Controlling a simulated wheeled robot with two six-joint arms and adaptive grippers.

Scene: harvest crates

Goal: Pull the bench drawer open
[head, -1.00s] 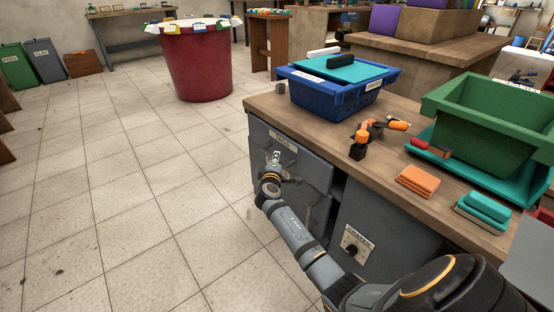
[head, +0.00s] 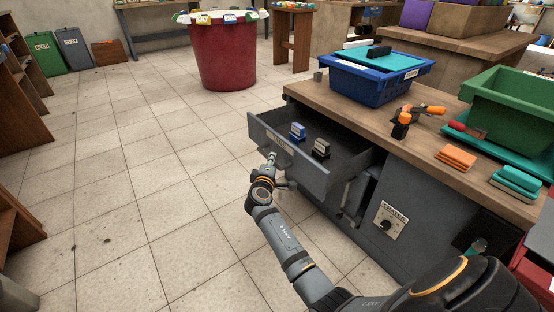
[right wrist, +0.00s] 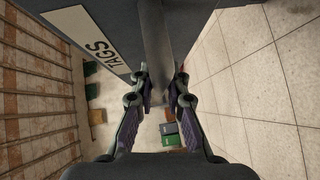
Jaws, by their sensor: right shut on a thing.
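The grey bench drawer (head: 297,166) stands pulled out of the left end of the wooden-topped bench (head: 390,120). Its front bears a label, which reads TAGS in the right wrist view (right wrist: 90,38). My right gripper (head: 272,160) is at the drawer front, shut on the drawer handle. In the right wrist view the handle (right wrist: 157,75) runs between its two fingers (right wrist: 161,92). My left gripper is not in view.
A red bin (head: 222,60) stands behind on the floor. The tiled floor left of the drawer is clear.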

